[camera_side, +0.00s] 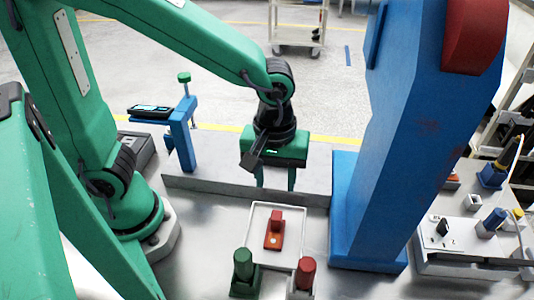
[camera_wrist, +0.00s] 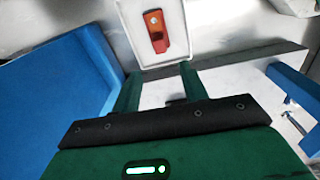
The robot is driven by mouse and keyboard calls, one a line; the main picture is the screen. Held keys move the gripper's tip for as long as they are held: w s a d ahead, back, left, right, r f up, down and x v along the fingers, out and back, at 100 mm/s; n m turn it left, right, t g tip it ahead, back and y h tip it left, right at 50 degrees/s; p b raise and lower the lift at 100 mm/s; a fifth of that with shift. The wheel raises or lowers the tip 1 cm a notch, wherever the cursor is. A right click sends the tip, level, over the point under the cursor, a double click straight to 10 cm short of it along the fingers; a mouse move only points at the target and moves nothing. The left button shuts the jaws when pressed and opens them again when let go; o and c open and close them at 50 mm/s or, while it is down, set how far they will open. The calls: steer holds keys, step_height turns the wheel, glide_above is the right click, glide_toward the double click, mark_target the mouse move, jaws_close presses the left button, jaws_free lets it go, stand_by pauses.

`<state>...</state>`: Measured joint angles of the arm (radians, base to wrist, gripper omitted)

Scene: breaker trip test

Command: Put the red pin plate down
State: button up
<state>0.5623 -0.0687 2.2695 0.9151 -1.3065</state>
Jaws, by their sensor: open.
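The red pin plate (camera_side: 274,238), with an upright red block at one end and a pale round spot, lies in the shallow white tray (camera_side: 257,215). In the wrist view, the red pin plate (camera_wrist: 155,30) shows inside the white tray (camera_wrist: 140,54) at the top. My gripper (camera_side: 276,182) is open and empty, behind the tray and apart from the plate. In the wrist view, my gripper (camera_wrist: 157,80) has its two green fingers apart, with nothing between them.
A big blue column (camera_side: 400,140) stands right of the tray. A green post (camera_side: 242,262) and a red post (camera_side: 305,273) stand in front. A low grey wall (camera_side: 220,185) runs behind. A blue stand (camera_side: 181,135) is at left, a panel (camera_side: 460,246) at far right.

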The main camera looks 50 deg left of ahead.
steer(key=s+a+r+m+t, duration=0.1)
steer(key=a+r+m, duration=0.3)
steer(key=a, duration=0.4)
steer(key=s+a+r+m+t, duration=0.2)
steer(key=a+r+m+t, duration=0.2)
steer(key=a, duration=0.4)
steer(key=shift+r+m, duration=0.3)
steer(key=shift+r, duration=0.5)
